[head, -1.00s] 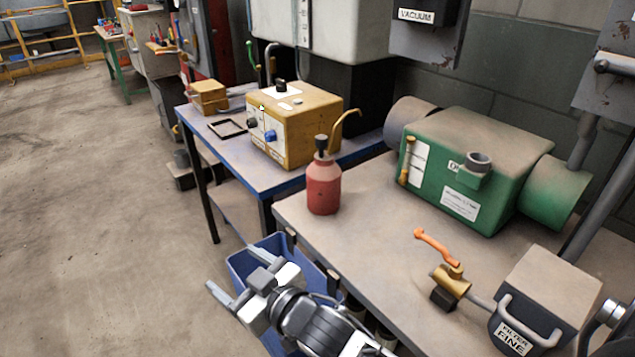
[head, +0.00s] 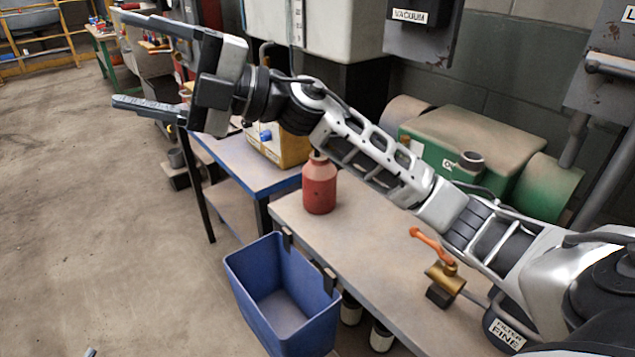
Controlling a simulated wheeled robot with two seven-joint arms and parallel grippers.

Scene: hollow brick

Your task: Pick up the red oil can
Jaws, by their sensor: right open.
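The red oil can (head: 319,188) stands upright near the left end of the grey workbench. My right arm passes in front of its top, so its spout is mostly hidden. My right gripper (head: 130,62) is open and empty, raised at the upper left, with its two fingers pointing left. It is well to the left of the can and higher in the picture, not touching it. My left gripper cannot be made out; only a small grey tip shows at the bottom left edge.
A blue bin (head: 283,297) hangs on the workbench (head: 360,240) front edge, below the can. A yellow box (head: 290,148) stands on the blue table behind. A green machine (head: 480,135) and an orange-handled valve (head: 432,245) are to the right. The floor at left is open.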

